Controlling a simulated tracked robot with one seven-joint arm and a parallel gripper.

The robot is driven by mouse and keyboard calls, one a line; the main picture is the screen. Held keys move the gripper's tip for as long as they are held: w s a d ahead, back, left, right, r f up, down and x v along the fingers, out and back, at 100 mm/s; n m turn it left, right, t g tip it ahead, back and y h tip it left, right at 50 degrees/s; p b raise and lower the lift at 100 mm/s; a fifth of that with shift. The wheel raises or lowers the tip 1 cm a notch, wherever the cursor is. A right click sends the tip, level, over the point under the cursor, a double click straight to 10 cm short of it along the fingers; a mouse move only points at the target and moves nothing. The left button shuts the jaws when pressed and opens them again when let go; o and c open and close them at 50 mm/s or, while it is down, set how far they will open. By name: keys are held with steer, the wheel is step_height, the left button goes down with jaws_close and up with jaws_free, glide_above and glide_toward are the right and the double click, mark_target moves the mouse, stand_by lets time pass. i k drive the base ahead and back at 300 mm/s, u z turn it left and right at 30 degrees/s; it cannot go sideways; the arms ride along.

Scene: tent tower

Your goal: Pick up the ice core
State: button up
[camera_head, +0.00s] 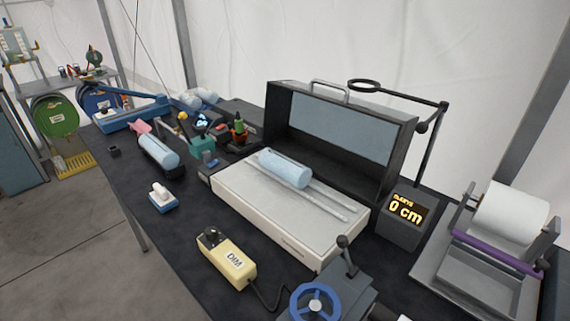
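A pale blue ice core (284,170) lies on its side on metal rails on top of a white tray-like box (245,205), in front of an open dark case. A second pale blue cylinder (158,150) lies in a dark cradle farther left on the table; I cannot tell for certain which cylinder is the ice core named. My gripper is not in this view, so its position and state are hidden.
The dark table (195,225) is crowded. A raised case lid (345,125), a magnifier arm (432,145), a "0 cm" display (405,212), a yellow control box (227,259), a blue handwheel (314,304) and a paper roll (512,212) surround the tray. Floor is open at left.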

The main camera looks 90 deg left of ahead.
mark_target(296, 173)
steer(key=u, duration=0.35)
steer(key=i, duration=0.2)
steer(key=u, duration=2.65)
steer(key=k, duration=0.85)
steer(key=u, duration=0.2)
steer(key=i, duration=0.85)
steer(key=z, duration=0.35)
steer(key=k, duration=0.25)
steer(key=u, duration=0.2)
